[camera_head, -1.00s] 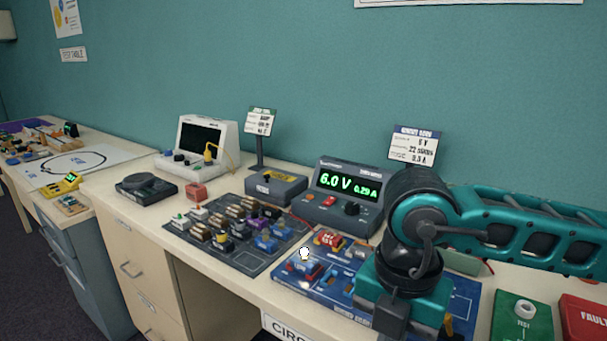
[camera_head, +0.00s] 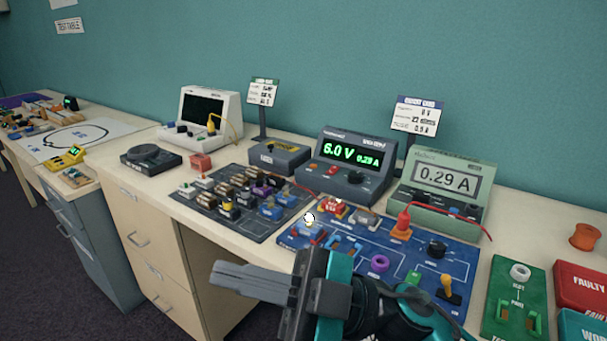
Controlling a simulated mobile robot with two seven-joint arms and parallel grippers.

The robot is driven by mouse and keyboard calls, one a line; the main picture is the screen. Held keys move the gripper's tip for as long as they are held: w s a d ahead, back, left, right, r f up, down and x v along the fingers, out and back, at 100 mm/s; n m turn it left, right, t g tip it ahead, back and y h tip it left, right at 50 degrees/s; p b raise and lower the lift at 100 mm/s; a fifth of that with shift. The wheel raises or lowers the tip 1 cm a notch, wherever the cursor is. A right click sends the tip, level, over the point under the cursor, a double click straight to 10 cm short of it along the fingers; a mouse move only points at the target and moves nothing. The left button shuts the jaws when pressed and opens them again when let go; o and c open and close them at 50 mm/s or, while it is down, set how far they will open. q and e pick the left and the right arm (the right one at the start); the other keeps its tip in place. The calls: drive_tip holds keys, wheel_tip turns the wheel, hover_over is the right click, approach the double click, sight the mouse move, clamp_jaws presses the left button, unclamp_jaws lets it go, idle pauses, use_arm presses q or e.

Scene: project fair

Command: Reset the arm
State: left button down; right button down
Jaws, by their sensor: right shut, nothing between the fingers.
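My right gripper (camera_head: 246,282) is in the lower middle of the head view. Its grey fingers point left and are closed together with nothing between them. It is in front of the desk's front edge, near the blue circuit board (camera_head: 455,262), whose lower left part it hides. My teal right arm comes in from the bottom edge, folded low. My left gripper does not show.
On the desk stand a power supply (camera_head: 345,168) reading 6.0 V and 0.29 A, a meter (camera_head: 437,190) reading 0.29 A, a dark parts mat (camera_head: 222,209), an oscilloscope (camera_head: 206,110), a green test block (camera_head: 513,296) and a red FAULTY box (camera_head: 583,286).

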drive_tip(key=w+d+f+m+t+h, duration=0.5)
drive_tip(key=d+f+m+t+h, duration=0.15)
drive_tip(key=m+t, duration=0.3)
drive_tip(key=w+d+f+m+t+h, duration=0.5)
drive_tip(key=f+m+t, duration=0.2)
drive_tip(key=m+t, duration=0.25)
drive_tip(key=s+d+f+m+g+h, duration=0.2)
drive_tip(key=s+d+f, duration=0.4)
drive_tip(key=f, duration=0.6)
drive_tip(key=s+d+f+m+g+h, duration=0.3)
drive_tip(key=s+d+f+h, duration=0.3)
drive_tip(key=f, duration=0.5)
drive_tip(key=shift+f+g+h, duration=0.35)
drive_tip(key=shift+g+h, duration=0.3)
drive_tip(key=shift+g, duration=0.15)
drive_tip(key=shift+d, duration=0.1)
